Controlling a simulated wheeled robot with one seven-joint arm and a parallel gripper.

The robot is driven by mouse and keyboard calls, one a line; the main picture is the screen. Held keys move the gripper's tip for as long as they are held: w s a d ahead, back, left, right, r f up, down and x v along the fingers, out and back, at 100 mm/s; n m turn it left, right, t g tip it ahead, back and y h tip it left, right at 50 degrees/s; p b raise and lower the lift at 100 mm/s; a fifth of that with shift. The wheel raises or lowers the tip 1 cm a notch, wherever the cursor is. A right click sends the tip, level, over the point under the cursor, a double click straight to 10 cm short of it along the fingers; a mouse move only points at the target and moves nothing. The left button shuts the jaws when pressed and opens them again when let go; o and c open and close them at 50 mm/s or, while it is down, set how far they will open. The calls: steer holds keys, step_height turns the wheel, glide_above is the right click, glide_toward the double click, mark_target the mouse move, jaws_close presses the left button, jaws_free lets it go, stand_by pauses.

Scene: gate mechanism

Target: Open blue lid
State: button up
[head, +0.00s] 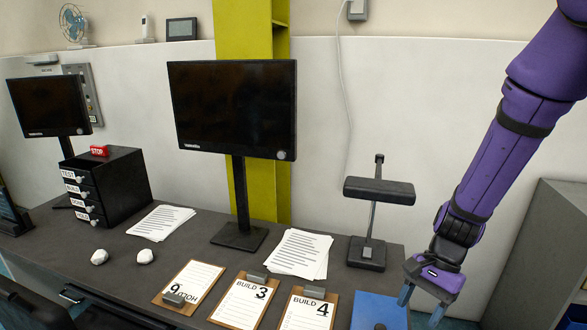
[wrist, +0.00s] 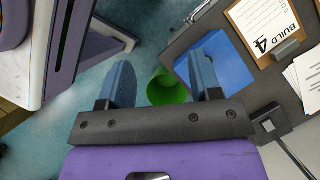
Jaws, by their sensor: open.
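The blue lid (head: 368,308) is a flat blue panel at the front right corner of the desk, cut off by the bottom edge of the head view. A small dark round part sits on it near the bottom edge. In the wrist view the blue lid (wrist: 232,58) lies beyond my right-hand finger, which hides part of it. My gripper (head: 421,304) is open and empty, with blue fingers pointing down, just right of the lid at the desk's edge. In the wrist view my gripper (wrist: 168,78) has nothing between its fingers except floor and bin farther below.
Clipboards marked BUILD 3 (head: 245,303) and BUILD 4 (head: 307,312) lie left of the lid. A black desk lamp (head: 367,252) stands behind it. A green bin (wrist: 167,88) is on the floor below. A grey cabinet (head: 545,250) stands at the right.

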steer(key=s+d+r+n+t+h, duration=0.2)
steer(key=s+r+n+t, duration=0.2)
steer(key=r, duration=0.9)
steer(key=s+d+r+n+t+h, duration=0.2)
steer(key=s+r+n+t, duration=0.2)
steer(key=r, duration=0.9)
steer(key=shift+s+d+r+n, duration=0.15)
steer(key=shift+s+d+n, duration=0.15)
steer(key=shift+s+n, duration=0.75)
steer(key=shift+s+d+r+t, duration=0.25)
steer(key=shift+s+r, duration=0.2)
steer(key=shift+s, duration=0.25)
steer(key=shift+w+a, duration=0.1)
